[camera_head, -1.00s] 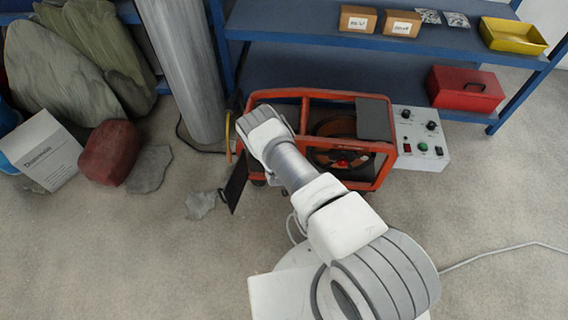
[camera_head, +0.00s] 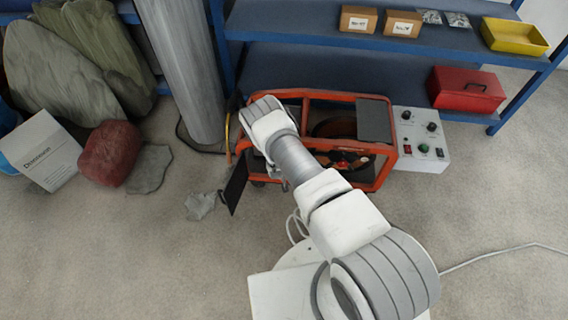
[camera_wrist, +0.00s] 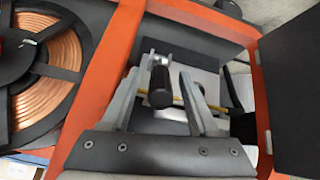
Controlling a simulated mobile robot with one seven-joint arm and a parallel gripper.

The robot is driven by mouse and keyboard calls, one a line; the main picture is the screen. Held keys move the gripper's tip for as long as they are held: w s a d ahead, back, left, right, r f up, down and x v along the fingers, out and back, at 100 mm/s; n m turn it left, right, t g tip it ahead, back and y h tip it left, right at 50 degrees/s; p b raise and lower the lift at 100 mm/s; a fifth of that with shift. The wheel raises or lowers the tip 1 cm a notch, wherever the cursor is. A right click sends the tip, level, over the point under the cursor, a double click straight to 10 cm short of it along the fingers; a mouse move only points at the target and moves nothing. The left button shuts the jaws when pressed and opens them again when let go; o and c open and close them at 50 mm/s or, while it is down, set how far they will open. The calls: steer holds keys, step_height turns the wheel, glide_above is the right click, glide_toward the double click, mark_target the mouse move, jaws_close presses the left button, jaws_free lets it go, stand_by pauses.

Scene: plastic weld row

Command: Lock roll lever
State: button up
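The orange-framed welding machine (camera_head: 380,175) stands on the floor below the shelf in the head view. In the wrist view, a short black cylindrical handle on a small grey bracket, which looks like the roll lever (camera_wrist: 160,86), sits inside the orange frame (camera_wrist: 100,85). My gripper (camera_wrist: 158,92) is open, with one grey finger on each side of the black handle and gaps visible between. I cannot tell how deep the handle sits between the fingertips. In the head view my wrist covers the lever and the gripper fingers.
A copper wire spool (camera_wrist: 45,80) is left of the fingers. A dark open panel (camera_wrist: 295,85) stands close on the right. A thin yellow wire (camera_wrist: 180,100) runs behind the handle. A control box (camera_head: 420,140) is on the machine's right side.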

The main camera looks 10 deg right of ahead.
steer(key=p+v, duration=0.6)
steer(key=v, duration=1.1)
steer(key=shift+s+p, duration=0.2)
steer(key=shift+p, duration=0.15)
steer(key=shift+r, duration=0.15)
